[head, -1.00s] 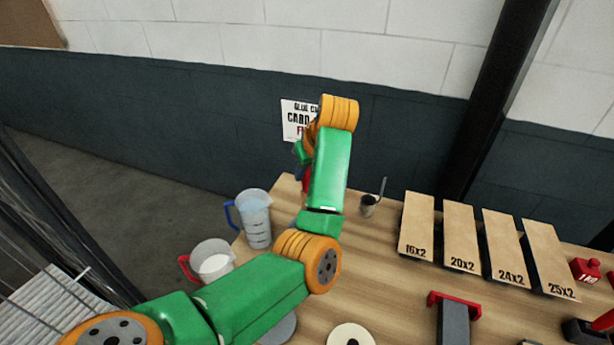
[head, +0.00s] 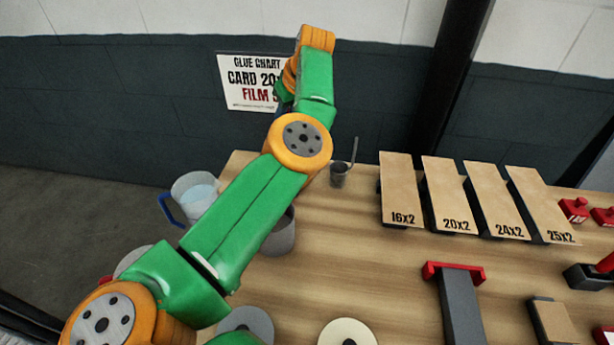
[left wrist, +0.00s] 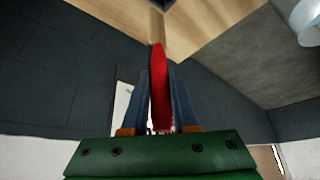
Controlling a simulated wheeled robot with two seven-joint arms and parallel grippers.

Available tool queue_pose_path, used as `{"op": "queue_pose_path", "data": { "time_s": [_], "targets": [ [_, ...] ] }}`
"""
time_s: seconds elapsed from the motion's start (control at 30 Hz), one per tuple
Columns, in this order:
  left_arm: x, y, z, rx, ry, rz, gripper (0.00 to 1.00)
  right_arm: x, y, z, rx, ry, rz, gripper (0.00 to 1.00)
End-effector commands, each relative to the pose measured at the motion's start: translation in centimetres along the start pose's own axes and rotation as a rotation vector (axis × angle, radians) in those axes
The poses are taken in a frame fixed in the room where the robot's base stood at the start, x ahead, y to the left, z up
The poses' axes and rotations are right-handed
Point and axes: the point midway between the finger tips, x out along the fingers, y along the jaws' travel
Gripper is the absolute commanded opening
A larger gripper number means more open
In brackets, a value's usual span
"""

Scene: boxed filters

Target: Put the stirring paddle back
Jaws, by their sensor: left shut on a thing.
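My left gripper (left wrist: 161,95) has its blue fingers shut on a long red piece, which I take for the stirring paddle (left wrist: 158,75). In the left wrist view the red piece extends beyond the fingertips, with wood and dark wall behind it. In the head view the paddle is hidden by my green and orange arm, which reaches towards the back wall by the sign. A small dark cup (head: 338,179) with a thin upright rod stands at the table's back edge, right of my arm. My right gripper is not in view.
A clear jug with a blue handle (head: 195,192) and a grey pot (head: 281,237) stand by my arm, the pot partly hidden. Several labelled boards (head: 401,190) stand right. A sign (head: 248,82) hangs on the wall. Bare wood (head: 350,235) lies right of the pot.

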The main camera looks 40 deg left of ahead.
Motion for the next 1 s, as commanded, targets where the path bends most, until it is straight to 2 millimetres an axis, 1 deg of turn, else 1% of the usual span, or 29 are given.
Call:
{"op": "queue_pose_path", "data": {
  "time_s": [0.03, 0.1, 0.4, 0.47, 0.77, 0.8, 0.9, 1.0],
  "targets": [
    [1.3, 0.0, 0.9, 0.002, -0.003, -0.003, 0.00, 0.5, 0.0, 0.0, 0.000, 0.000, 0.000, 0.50],
    [2.5, 0.0, 1.6, 0.002, -0.003, -0.002, 0.00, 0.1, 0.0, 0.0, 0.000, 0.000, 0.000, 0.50],
    [7.1, -0.1, 4.2, 0.004, -0.002, -0.003, 0.00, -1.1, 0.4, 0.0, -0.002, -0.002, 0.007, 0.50],
    [7.5, -0.1, 4.4, 0.003, -0.002, -0.003, 0.00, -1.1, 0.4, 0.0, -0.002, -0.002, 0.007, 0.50],
    [7.8, -0.1, 4.5, 0.003, -0.001, -0.003, 0.00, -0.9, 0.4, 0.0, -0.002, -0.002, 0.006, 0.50],
    [7.8, -0.1, 4.5, 0.002, -0.001, -0.003, 0.32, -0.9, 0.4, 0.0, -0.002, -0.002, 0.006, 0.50],
    [7.8, -0.1, 4.5, 0.002, -0.001, -0.002, 0.57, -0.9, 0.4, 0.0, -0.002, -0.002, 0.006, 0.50],
    [7.8, -0.1, 4.5, 0.002, -0.001, -0.002, 0.57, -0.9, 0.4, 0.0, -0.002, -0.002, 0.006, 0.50]
  ]
}}
